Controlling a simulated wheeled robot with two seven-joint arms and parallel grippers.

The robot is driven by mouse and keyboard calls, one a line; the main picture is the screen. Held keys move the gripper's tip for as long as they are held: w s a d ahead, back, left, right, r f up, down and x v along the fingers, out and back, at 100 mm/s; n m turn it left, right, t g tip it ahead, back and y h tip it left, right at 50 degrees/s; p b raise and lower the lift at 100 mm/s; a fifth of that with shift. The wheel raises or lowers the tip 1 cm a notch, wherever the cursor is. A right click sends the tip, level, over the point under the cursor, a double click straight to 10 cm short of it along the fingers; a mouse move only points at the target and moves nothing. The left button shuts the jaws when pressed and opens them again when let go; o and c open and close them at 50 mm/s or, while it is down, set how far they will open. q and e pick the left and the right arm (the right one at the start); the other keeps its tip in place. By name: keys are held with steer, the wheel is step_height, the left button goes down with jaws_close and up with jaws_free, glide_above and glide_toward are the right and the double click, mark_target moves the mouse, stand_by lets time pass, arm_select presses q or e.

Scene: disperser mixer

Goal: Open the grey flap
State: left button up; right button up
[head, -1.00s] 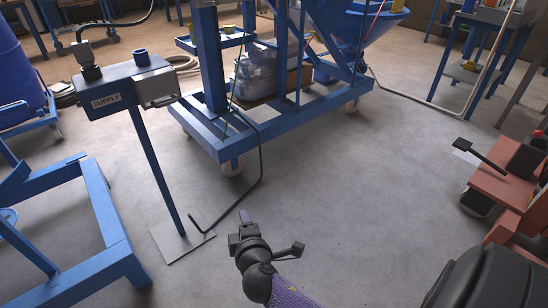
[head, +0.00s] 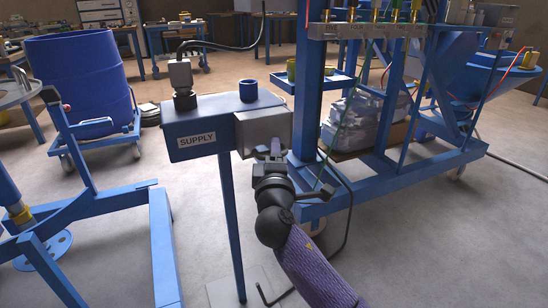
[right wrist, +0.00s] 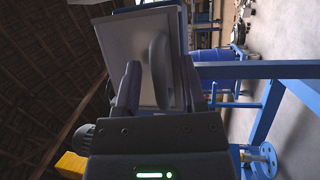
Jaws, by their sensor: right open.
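The grey flap (head: 264,128) is on the right end of the blue box labelled SUPPLY (head: 198,142), which stands on a thin post. It looks closed. In the right wrist view the flap (right wrist: 122,42) fills the space ahead, with a dark rounded handle (right wrist: 160,62) standing out from it. My right gripper (head: 270,150) is in front of the flap's lower part. In the wrist view its fingers (right wrist: 158,72) are open, one on each side of the handle, with gaps visible. The handle is mostly hidden by the gripper in the head view. My left gripper is not in view.
A blue mixer frame (head: 304,90) stands close on the right. A blue drum (head: 85,85) stands at the left, behind a blue frame (head: 162,235).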

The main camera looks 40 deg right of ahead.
steer(key=shift+c, duration=0.2)
jaws_close()
stand_by(1.0)
